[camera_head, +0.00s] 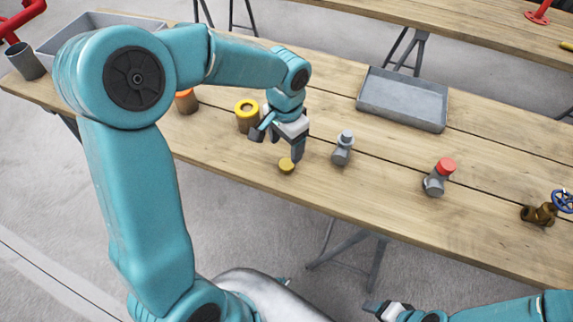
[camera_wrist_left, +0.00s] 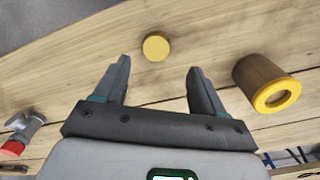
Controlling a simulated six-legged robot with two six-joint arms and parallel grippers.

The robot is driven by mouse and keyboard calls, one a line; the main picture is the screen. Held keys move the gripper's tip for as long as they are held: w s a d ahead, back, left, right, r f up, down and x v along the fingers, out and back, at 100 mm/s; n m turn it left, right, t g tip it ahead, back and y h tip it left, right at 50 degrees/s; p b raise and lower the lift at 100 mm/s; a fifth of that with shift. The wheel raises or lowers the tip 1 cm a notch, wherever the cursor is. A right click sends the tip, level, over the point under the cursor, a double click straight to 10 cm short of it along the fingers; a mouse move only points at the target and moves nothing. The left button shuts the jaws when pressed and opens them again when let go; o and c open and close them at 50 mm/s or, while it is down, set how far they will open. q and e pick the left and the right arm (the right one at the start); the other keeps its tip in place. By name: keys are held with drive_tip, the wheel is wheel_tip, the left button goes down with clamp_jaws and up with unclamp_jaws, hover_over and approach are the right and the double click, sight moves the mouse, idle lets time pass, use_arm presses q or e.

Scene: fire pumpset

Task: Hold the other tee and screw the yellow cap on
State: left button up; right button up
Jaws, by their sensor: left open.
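The yellow cap (camera_head: 286,165) lies on the wooden table near its front edge; it also shows in the left wrist view (camera_wrist_left: 156,46), beyond and between the fingertips. My left gripper (camera_head: 277,146) is open and empty, above the table just behind the cap; its two fingers (camera_wrist_left: 158,76) are apart. A grey tee (camera_head: 343,148) with a light grey top stands to the right of the cap. Another grey tee (camera_head: 434,185) carries a red cap (camera_head: 446,166). A red-ended tee shows at the left wrist view's left edge (camera_wrist_left: 24,126). My right gripper (camera_head: 383,310) is low at the front, off the table.
A yellow-topped brown cylinder (camera_head: 246,117) stands left of my left gripper, also in the wrist view (camera_wrist_left: 262,80). An orange-topped container (camera_head: 186,102) is partly behind my arm. A grey tray (camera_head: 402,100) lies at the back. A brass valve (camera_head: 540,214) is at the right.

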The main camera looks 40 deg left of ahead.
sight(287, 164)
use_arm(q)
drive_tip(key=shift+f, duration=0.5)
drive_tip(key=f, duration=0.5)
drive_tip(key=shift+s+d+f, duration=0.1)
drive_tip(key=shift+d, duration=0.2)
drive_tip(key=c, duration=1.1)
